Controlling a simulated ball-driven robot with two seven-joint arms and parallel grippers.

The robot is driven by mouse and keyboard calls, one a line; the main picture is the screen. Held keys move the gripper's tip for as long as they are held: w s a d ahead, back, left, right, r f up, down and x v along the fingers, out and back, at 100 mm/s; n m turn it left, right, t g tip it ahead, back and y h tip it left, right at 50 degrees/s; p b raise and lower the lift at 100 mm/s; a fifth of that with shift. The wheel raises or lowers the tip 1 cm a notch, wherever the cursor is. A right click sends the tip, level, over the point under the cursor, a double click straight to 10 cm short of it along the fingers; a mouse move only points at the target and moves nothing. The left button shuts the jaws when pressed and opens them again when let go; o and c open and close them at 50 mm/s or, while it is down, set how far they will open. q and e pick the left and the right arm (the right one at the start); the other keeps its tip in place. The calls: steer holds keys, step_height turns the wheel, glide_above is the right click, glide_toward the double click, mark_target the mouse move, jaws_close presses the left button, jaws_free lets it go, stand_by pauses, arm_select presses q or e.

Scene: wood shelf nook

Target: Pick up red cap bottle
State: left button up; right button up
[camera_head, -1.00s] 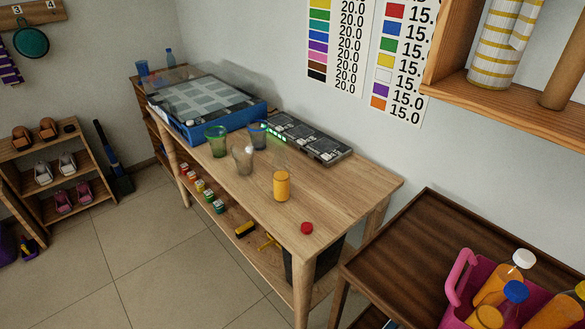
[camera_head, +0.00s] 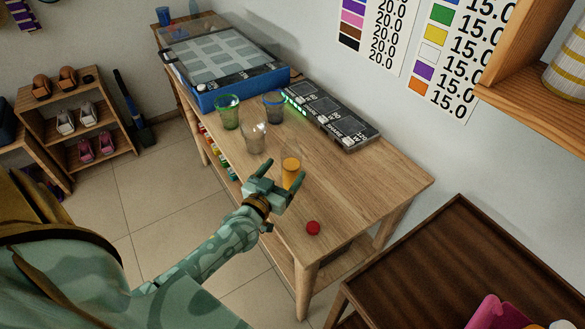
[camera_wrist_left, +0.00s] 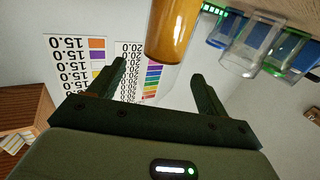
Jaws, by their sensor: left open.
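A clear bottle with orange liquid (camera_head: 291,171) stands upright on the wooden table; its lower part is hidden behind my left gripper. A red cap (camera_head: 313,228) lies by itself on the tabletop, nearer the front edge. My left gripper (camera_head: 283,172) is open and empty, with its fingers at the bottle in the head view. In the left wrist view, which looks upside down, the orange bottle (camera_wrist_left: 173,30) shows beyond the open fingertips (camera_wrist_left: 157,72), apart from them. My right gripper is not in view.
A green cup (camera_head: 228,113), a clear cup (camera_head: 254,137) and a blue cup (camera_head: 273,107) stand left of the bottle. A dark panel (camera_head: 330,115) and a blue box (camera_head: 240,91) lie behind. A dark side table (camera_head: 445,262) stands at right.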

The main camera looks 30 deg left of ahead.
arm_select(q)
steer(key=shift+w+f, duration=0.1)
steer(key=shift+w, duration=0.6)
steer(key=shift+w+a, duration=0.15)
steer(key=shift+w, duration=0.4)
steer(key=w, duration=0.1)
steer(key=w+b, duration=0.1)
steer(key=w, duration=0.2)
steer(key=shift+w+a+b, duration=0.2)
steer(key=shift+a+b, duration=0.05)
steer(key=shift+b, duration=0.15)
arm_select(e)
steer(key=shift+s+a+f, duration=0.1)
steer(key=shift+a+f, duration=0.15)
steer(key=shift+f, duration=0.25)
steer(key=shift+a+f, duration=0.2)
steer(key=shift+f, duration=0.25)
